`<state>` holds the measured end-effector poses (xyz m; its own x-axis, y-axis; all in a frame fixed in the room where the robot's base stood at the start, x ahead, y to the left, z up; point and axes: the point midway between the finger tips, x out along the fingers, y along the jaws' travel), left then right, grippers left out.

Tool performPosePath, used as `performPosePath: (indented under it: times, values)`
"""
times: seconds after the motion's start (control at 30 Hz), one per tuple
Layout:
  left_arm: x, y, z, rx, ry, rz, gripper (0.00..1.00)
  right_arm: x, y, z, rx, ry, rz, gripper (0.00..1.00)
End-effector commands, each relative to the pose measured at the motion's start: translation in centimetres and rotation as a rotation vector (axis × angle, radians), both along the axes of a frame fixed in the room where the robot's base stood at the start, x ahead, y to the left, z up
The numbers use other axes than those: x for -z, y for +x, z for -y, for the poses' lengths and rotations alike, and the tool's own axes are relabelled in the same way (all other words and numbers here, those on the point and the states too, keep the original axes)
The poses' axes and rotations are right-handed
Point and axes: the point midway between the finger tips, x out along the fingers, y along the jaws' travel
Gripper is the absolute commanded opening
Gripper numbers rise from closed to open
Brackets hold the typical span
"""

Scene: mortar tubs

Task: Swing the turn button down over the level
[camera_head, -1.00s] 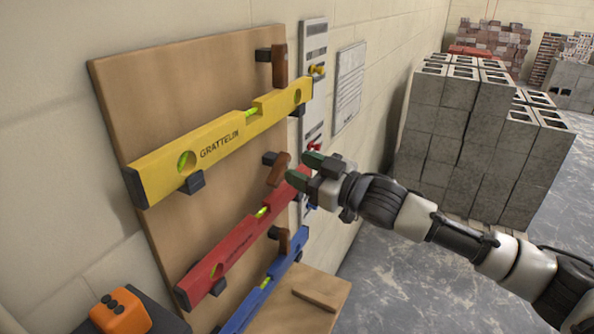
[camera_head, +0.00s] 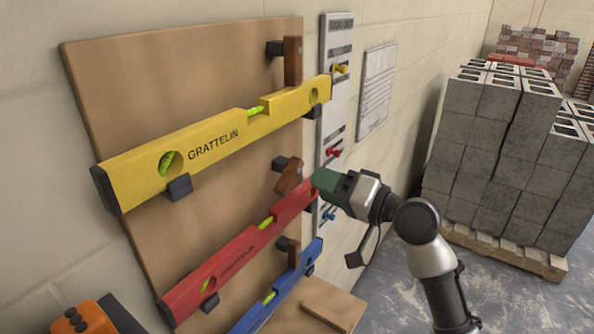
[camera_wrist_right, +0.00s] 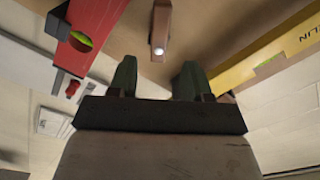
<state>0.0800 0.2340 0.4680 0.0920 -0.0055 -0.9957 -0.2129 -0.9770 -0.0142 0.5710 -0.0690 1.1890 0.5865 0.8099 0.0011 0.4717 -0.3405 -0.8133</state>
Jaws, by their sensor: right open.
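A yellow level (camera_head: 215,145), a red level (camera_head: 245,250) and a blue level (camera_head: 283,285) rest on brackets on a plywood board. A brown wooden turn button sits above the right end of each: the yellow level's (camera_head: 293,60) is upright, the red level's (camera_head: 289,178) is tilted, the blue level's (camera_head: 292,252) is near upright. My right gripper (camera_head: 325,180) is just right of the red level's button, by that level's end. In the wrist view the open fingers (camera_wrist_right: 157,78) are apart, with a wooden button (camera_wrist_right: 160,30) ahead between them, seemingly untouched. My left gripper is out of view.
A white panel (camera_head: 337,100) with yellow, red and blue knobs and a paper sheet (camera_head: 377,92) are on the wall right of the board. A wooden ledge (camera_head: 320,305) is below. Grey blocks (camera_head: 490,150) stand on a pallet at right.

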Motion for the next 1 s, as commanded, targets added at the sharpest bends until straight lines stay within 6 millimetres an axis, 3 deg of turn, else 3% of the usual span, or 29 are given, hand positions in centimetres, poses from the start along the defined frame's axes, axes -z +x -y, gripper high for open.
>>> performPosePath:
  times: [0.1,0.33,0.77,1.0]
  values:
    - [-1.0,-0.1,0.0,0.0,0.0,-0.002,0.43,-0.4,1.4,-2.0,-0.001,0.001,-0.001,0.49]
    - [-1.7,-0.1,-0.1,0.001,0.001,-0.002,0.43,-0.2,3.5,-4.8,0.001,-0.001,0.001,0.49]
    - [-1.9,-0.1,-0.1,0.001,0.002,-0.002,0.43,0.0,4.1,-5.6,0.002,-0.003,0.003,0.49]
    - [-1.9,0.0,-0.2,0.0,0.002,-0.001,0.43,0.0,4.1,-5.6,0.002,-0.003,0.003,0.14]
